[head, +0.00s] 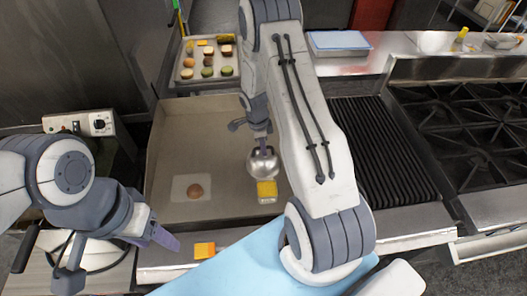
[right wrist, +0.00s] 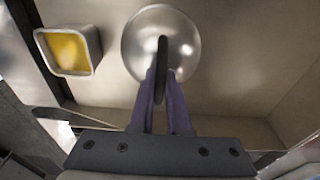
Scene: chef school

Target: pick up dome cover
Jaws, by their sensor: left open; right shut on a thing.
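The dome cover (head: 263,167) is a shiny metal dome. It is at the lower end of my right arm, above the steel griddle tray (head: 215,131). In the right wrist view the dome cover (right wrist: 147,38) has a dark handle (right wrist: 162,58) between the purple fingertips. My right gripper (head: 262,143) is shut on this handle; it also shows in the right wrist view (right wrist: 163,78). I cannot tell whether the dome touches the tray. My left gripper (head: 160,238) is open and empty, over the counter's front edge at lower left.
A yellow-filled container (head: 267,191) is just in front of the dome. A brown patty (head: 195,191) lies on a pale square at the tray's left. A yellow-orange block (head: 205,250) is at the front edge. A food tray (head: 207,62) stands behind; a ribbed grill (head: 365,140) and burners (head: 470,130) are right.

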